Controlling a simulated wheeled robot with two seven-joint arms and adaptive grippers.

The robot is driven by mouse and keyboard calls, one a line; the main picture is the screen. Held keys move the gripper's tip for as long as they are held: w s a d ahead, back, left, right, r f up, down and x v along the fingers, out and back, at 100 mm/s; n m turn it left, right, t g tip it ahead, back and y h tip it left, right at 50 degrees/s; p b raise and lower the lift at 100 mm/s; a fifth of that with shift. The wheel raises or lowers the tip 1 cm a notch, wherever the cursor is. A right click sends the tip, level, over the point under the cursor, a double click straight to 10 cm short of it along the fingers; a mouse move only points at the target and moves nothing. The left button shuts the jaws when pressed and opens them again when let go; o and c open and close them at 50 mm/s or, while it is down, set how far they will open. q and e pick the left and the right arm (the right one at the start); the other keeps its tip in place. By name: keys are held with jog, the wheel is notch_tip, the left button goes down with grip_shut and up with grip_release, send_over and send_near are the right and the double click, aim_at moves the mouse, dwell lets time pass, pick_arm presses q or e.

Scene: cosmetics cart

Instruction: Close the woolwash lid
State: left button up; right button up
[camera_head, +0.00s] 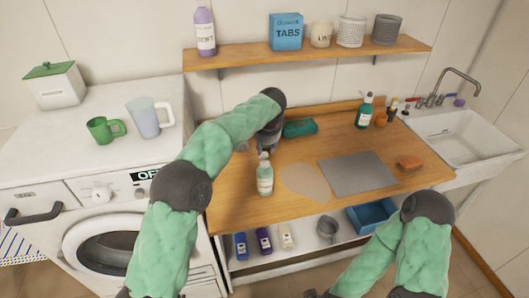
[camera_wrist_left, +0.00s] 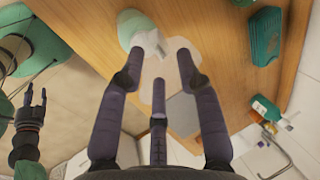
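A pale green bottle with a light top (camera_head: 264,178), apparently the woolwash, stands upright on the wooden worktop. Its label is too small to read, and I cannot tell the lid's state. In the left wrist view the bottle (camera_wrist_left: 132,24) is seen from above, its whitish top (camera_wrist_left: 150,42) near the fingertips. My left gripper (camera_head: 262,148) is just behind the bottle, partly hidden by my arm. Its fingers (camera_wrist_left: 160,55) are spread and hold nothing. My right gripper (camera_wrist_left: 36,95) is away from the worktop, its fingers apart and empty. It is mostly out of the head view.
A teal box (camera_head: 300,128) lies behind the bottle. A shelf (camera_head: 240,56) hangs above.

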aim_at(264, 155)
pick_arm(q)
jog(key=shift+x, duration=1.55)
